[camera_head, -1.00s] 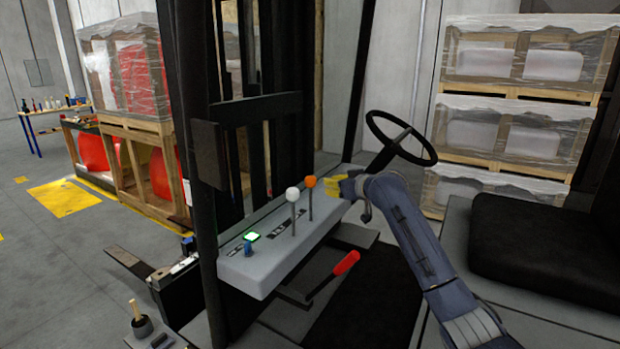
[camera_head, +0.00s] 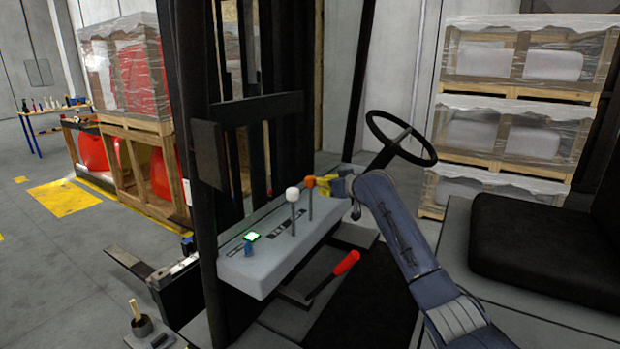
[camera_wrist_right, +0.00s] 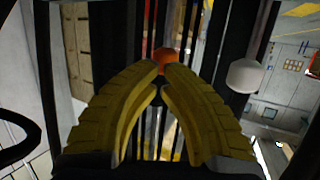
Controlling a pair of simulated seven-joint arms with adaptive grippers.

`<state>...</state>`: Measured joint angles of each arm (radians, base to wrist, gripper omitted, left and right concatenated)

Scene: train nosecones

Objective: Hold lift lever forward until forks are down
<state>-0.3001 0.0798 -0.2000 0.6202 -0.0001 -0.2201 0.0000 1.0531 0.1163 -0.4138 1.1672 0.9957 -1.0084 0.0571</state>
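Two levers stand on the grey console: one with an orange knob (camera_head: 310,182) and one with a white knob (camera_head: 292,194). Which one is the lift lever cannot be read. My right gripper (camera_head: 325,185), with yellow fingers, is at the orange knob from the right. In the right wrist view its fingertips (camera_wrist_right: 161,70) come together, with the orange knob (camera_wrist_right: 167,55) just past them; contact looks likely but is not clear. The white knob (camera_wrist_right: 245,76) is apart to the right. A dark fork (camera_head: 128,262) shows low beyond the mast. My left gripper is not in view.
The steering wheel (camera_head: 400,138) is beyond my right arm. A red-handled lever (camera_head: 346,263) sits below the console (camera_head: 262,268). The black mast post (camera_head: 190,150) stands left. A green-lit button (camera_head: 251,236) is on the console. The black seat (camera_head: 545,248) is at right.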

